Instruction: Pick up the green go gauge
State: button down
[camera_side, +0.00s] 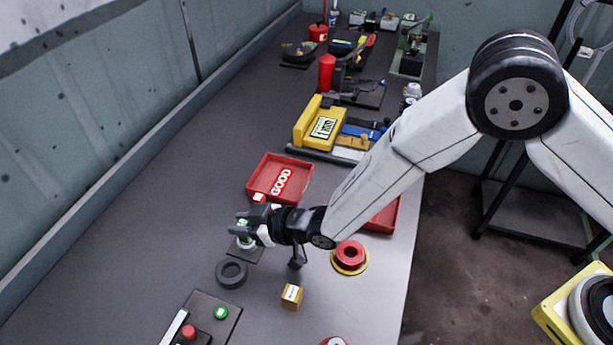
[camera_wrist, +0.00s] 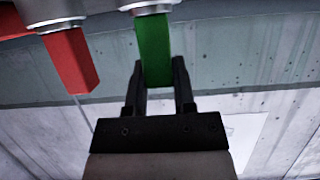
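The green go gauge (camera_wrist: 153,50) is a green block below a silver metal collar in the wrist view. In that view its end lies between the two dark fingers of my gripper (camera_wrist: 158,75), with little or no gap at either side. Whether the fingers press on it is unclear. In the side view my gripper (camera_side: 243,229) is at a small dark stand (camera_side: 246,254), and green parts of the gauge (camera_side: 242,222) show around the fingers, which partly hide it. A red gauge (camera_wrist: 70,60) is beside the green one, to its left in the wrist view.
A red tray marked GOOD (camera_side: 264,180) lies just behind my gripper, and another red tray (camera_side: 384,217) is partly behind my arm. A dark ring (camera_side: 231,273), a yellow block (camera_side: 292,296) and a red ring part (camera_side: 350,254) are nearer the camera. The left of the bench is clear.

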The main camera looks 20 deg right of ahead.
aim_at(242, 223)
jog(key=shift+r, duration=0.15)
jog(key=shift+r, duration=1.6)
jog(key=s+d+r, duration=0.8)
jog(key=s+r, duration=0.1)
jog(key=s, duration=0.2)
jog(key=shift+s+r, duration=0.2)
jog(key=shift+r, duration=0.05)
jog(key=shift+w+d, duration=0.1)
